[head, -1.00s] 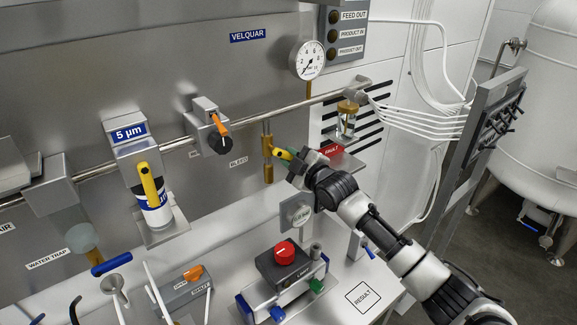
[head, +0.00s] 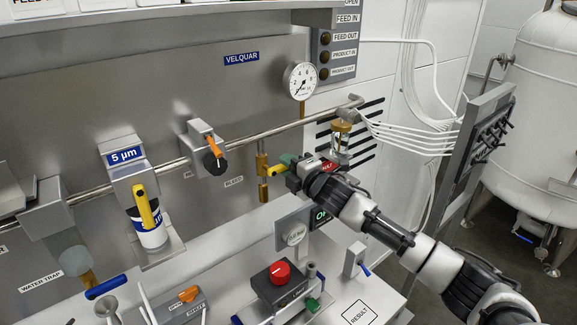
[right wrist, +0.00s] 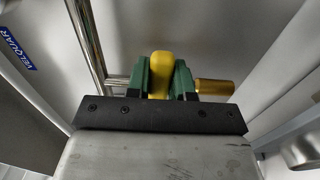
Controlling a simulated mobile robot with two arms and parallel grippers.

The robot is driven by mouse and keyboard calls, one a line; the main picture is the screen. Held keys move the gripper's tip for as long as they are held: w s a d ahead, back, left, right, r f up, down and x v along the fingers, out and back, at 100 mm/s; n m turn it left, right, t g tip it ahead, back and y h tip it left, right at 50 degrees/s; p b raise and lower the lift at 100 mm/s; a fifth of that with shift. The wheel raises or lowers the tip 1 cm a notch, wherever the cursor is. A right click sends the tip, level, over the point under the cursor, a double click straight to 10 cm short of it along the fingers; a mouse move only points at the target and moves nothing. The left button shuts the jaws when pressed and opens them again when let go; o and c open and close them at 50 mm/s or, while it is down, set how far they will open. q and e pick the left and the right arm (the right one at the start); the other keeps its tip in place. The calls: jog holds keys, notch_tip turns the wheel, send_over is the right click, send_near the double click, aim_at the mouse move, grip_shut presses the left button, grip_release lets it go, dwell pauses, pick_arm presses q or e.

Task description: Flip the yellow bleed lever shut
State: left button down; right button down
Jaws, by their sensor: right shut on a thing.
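The yellow bleed lever (head: 277,172) sticks out to the right from the brass bleed valve (head: 263,187) on the steel panel, above and right of the BLEED label. My right gripper (head: 287,165) is shut on the lever's outer end. In the right wrist view, the green fingers of my right gripper (right wrist: 160,80) press on both sides of the yellow lever (right wrist: 160,62). The brass valve body (right wrist: 214,87) shows to the right there. The lever's pivot is partly hidden by the fingers. My left gripper is not in view.
A steel pipe (head: 270,130) runs along the panel, with an orange-handled valve (head: 214,148) left of the bleed valve and a gauge (head: 300,80) above. A sight glass (head: 341,136) is close right. Below is a box with a red button (head: 279,271).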

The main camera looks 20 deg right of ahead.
dwell(0.4)
jog(key=c, duration=1)
grip_release()
jog(key=shift+b+v, duration=1.8)
jog(key=shift+v, duration=3.6)
